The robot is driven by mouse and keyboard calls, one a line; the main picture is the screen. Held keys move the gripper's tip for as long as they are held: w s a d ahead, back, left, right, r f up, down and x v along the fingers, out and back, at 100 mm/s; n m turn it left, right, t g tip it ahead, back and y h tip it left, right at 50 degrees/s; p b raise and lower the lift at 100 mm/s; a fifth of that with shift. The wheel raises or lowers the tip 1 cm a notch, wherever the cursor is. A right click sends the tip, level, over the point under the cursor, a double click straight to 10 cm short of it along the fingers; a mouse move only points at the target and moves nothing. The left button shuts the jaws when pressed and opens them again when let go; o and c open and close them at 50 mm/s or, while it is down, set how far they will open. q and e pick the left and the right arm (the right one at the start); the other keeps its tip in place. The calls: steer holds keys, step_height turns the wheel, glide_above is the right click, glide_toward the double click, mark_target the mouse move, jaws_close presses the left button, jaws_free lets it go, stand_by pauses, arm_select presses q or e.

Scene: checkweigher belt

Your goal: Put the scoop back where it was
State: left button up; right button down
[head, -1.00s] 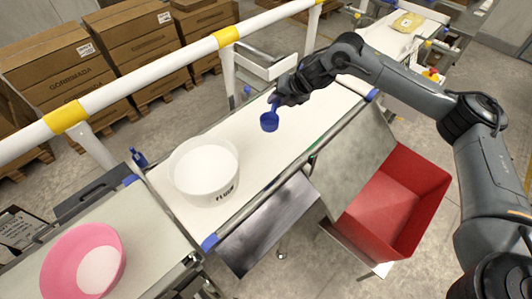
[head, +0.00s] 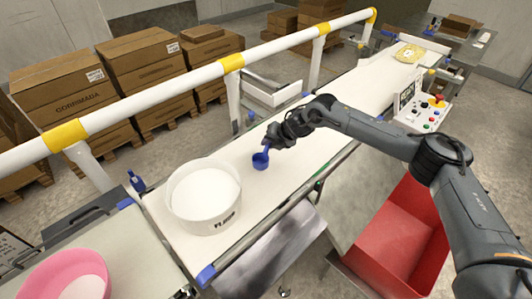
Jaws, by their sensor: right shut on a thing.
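The blue scoop (head: 261,160) hangs below my right gripper (head: 270,140), which is shut on its handle. The scoop's cup is over the white belt (head: 310,130), to the right of a white tub (head: 196,207) marked FLOUR. I cannot tell whether the cup touches the belt. The tub is filled with white powder. A pink bowl (head: 30,285) with white contents is at the lower left, partly cut off by the frame. My left gripper is not in view.
A white rail with yellow bands (head: 170,85) runs along the far side of the belt. A red bin (head: 400,235) stands on the near side. A control box with buttons (head: 425,112) and a yellow packet (head: 409,53) are farther along.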

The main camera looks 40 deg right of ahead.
mark_target(266, 151)
steer(key=shift+w+a+f, duration=0.4)
steer(key=shift+w+f, duration=0.1)
steer(key=shift+w, duration=0.15)
step_height(266, 151, down, 4)
steer(key=shift+r+b, duration=0.25)
steer(key=shift+b, duration=0.15)
steer(key=shift+f, duration=0.2)
steer(key=shift+f, duration=0.1)
steer(key=c, duration=1)
jaws_free()
